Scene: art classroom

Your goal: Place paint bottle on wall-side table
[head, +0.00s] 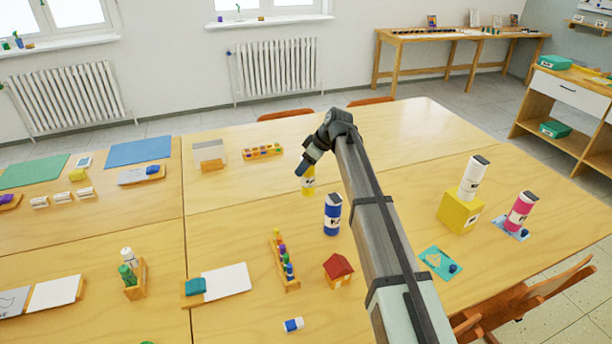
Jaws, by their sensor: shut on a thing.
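A blue paint bottle (332,217) with a black cap stands just in front. A white paint bottle (472,177) stands on a yellow box (459,212) at the right, and a pink one (520,211) stands beside it on a blue card. The wall-side table (460,33) is far off at the back right, with small things on it.
A row of small coloured pieces (284,260), a red-roofed little house (338,270) and a colour tray (263,151) are on the big table (240,219). Its far right part is clear. A chair (525,305) is at the right edge; a shelf unit (570,95) stands beyond.

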